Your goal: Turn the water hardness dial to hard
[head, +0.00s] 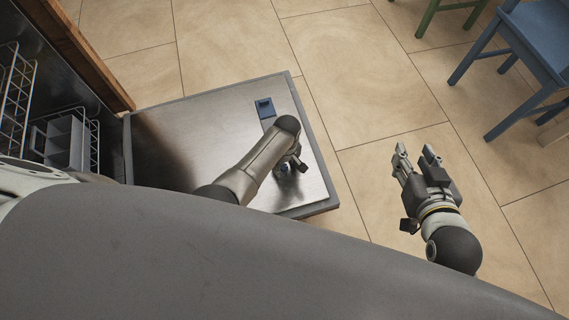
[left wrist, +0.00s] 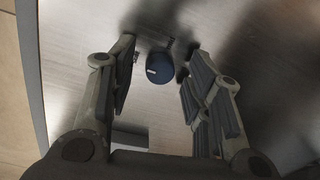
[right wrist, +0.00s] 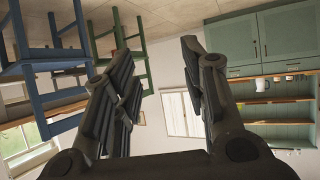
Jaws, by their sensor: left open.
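The water hardness dial (left wrist: 160,68) is a round dark blue knob with a short white mark on its left side, set on the metal inner face of the open dishwasher door (head: 215,125). In the head view it is mostly hidden by my left arm and gripper. My left gripper (left wrist: 162,50) is open over the door, with one finger on each side of the dial. A gap shows on both sides, so I see no clear contact. My right gripper (head: 416,152) is open and empty above the floor to the right of the door.
Wire racks (head: 15,90) and a grey cutlery basket (head: 63,143) are inside the dishwasher at the left. A blue chair (head: 540,45) stands at the upper right. The tiled floor between is clear.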

